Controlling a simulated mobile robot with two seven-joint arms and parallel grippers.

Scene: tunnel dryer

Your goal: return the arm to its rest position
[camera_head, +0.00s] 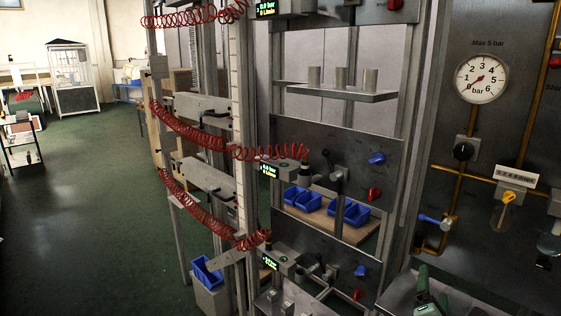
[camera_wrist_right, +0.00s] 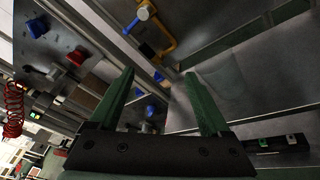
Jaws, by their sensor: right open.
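My right gripper (camera_head: 432,287) shows at the bottom edge of the head view, right of centre, with its green fingers in front of a grey metal surface. In the right wrist view its two green fingers (camera_wrist_right: 160,74) stand wide apart. Nothing is held between them. Most of my right arm is out of the picture. My left gripper is in neither view.
A dryer panel (camera_head: 326,138) with blue and red knobs stands left of the gripper. Behind it are blue bins (camera_head: 349,212). A pressure gauge (camera_head: 481,79) and brass pipes (camera_head: 466,178) are on the right. Red coiled hoses (camera_head: 190,130) hang left. Green floor (camera_head: 80,220) is open there.

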